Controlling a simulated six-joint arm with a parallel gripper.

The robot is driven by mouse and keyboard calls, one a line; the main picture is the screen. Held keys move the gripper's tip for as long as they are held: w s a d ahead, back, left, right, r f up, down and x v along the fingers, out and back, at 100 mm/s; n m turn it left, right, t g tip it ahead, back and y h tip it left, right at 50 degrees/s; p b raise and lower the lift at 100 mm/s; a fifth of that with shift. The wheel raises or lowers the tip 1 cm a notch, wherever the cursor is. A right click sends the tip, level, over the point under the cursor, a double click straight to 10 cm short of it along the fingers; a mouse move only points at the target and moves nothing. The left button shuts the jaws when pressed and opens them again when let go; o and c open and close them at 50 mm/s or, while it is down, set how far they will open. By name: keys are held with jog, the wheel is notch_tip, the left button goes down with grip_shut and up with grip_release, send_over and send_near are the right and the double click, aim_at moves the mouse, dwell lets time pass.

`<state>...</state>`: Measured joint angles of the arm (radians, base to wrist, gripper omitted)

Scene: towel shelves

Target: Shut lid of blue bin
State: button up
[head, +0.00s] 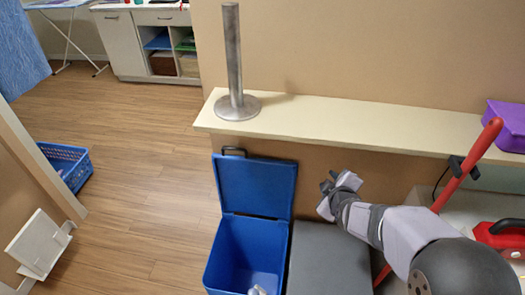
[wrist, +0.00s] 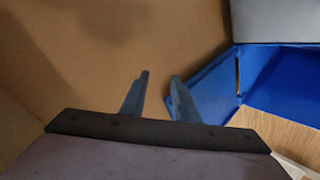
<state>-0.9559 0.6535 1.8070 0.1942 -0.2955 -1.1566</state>
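The blue bin (head: 243,248) stands on the floor below the ledge, with something pale inside near its front. Its blue lid (head: 256,187) is open, raised upright at the back of the bin near the wall. My gripper (head: 326,188) is to the right of the lid, apart from it, above the back of the grey bin. In the wrist view my gripper (wrist: 159,82) has its two fingers spread with nothing between them. The blue lid (wrist: 205,88) shows just right of the fingers, and whether a finger touches it is unclear there.
A closed grey bin (head: 330,258) stands right beside the blue one. A cream ledge (head: 340,122) runs above, bearing a metal post (head: 233,60) and a purple box (head: 508,122). A red pole (head: 468,165) leans at right.

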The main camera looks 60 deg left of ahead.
jog(key=s+a+r+n+g+y, duration=0.1)
jog(key=s+a+n+y, duration=0.5)
jog(key=s+a, duration=1.3)
jog(key=n, duration=0.3)
jog(key=shift+a+r+p, duration=0.25)
jog(key=shift+r+p, duration=0.05)
jog(key=shift+a, duration=0.1)
jog(key=p+x, duration=0.1)
jog(key=x, duration=0.6)
jog(key=shift+p, duration=0.35)
grip_shut()
